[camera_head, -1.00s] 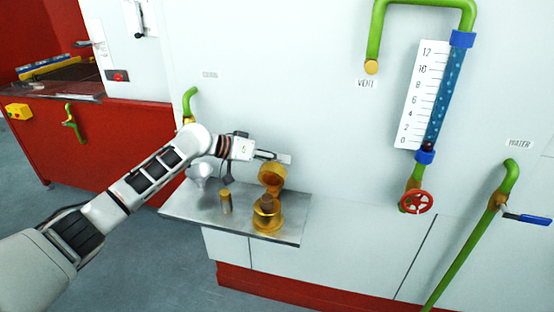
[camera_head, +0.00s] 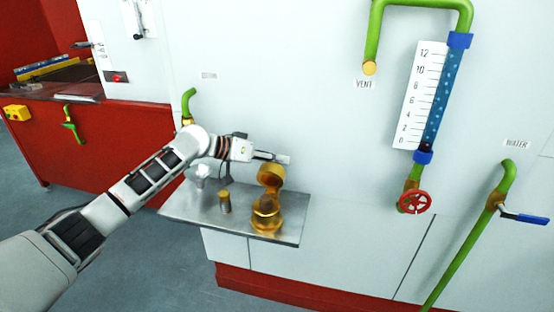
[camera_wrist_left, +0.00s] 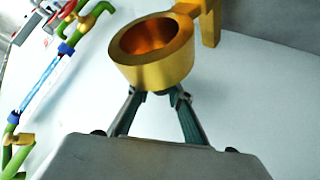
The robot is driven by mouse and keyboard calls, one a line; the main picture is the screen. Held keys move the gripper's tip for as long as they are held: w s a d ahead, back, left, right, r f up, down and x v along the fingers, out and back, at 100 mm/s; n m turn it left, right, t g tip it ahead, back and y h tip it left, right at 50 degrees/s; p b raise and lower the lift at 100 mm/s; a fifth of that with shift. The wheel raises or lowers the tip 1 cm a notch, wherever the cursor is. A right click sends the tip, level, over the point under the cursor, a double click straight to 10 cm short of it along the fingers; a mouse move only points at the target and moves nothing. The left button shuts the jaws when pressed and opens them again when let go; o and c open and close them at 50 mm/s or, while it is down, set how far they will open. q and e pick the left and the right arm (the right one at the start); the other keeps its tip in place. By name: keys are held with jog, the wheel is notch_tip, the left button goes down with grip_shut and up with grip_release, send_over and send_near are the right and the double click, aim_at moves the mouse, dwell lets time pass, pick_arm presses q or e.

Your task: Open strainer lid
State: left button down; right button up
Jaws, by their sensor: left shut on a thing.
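The strainer is a brass-coloured pot (camera_head: 266,214) standing on a metal shelf. Its round, hollow lid (camera_head: 270,174) stands tilted up above the body, so the strainer is open. In the left wrist view, the lid (camera_wrist_left: 155,58) shows as a gold cup with its hollow visible and an arm at the right. My left gripper (camera_head: 284,159) is at the top of the lid. In the left wrist view, the fingertips of my left gripper (camera_wrist_left: 160,94) meet the lid's near underside, shut on a part mostly hidden by the lid. My right gripper is not in view.
The metal shelf (camera_head: 190,207) also holds a small brass cylinder (camera_head: 225,202) and a silvery funnel-like piece (camera_head: 201,174). A white wall panel stands close behind. A red valve wheel (camera_head: 415,202) and green pipes are to the right.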

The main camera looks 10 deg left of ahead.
pick_arm(q)
jog(key=shift+s+a+f, duration=0.1)
jog(key=shift+a+f, duration=0.05)
jog(key=shift+f, duration=0.35)
jog(key=shift+s+a+f, duration=0.1)
jog(key=shift+a+f, duration=0.05)
jog(key=shift+f, duration=0.3)
jog(key=c, duration=1.9)
grip_release()
jog(key=shift+o, duration=0.4)
jog(key=shift+w, duration=0.1)
jog(key=shift+w+a+r, duration=0.15)
jog(key=shift+a+r, duration=0.05)
jog(key=shift+a, duration=0.05)
jog(key=s+a+r+p, duration=0.1)
jog(key=a+r+p, duration=0.3)
jog(key=a+r, duration=0.2)
jog(key=shift+r+p, duration=0.4)
jog(key=shift+r, duration=0.15)
jog(key=shift+s+a, duration=0.15)
jog(key=shift+a, duration=0.05)
jog(key=v, duration=1.1)
jog(key=shift+s+a+r, duration=0.2)
jog(key=shift+r, duration=0.05)
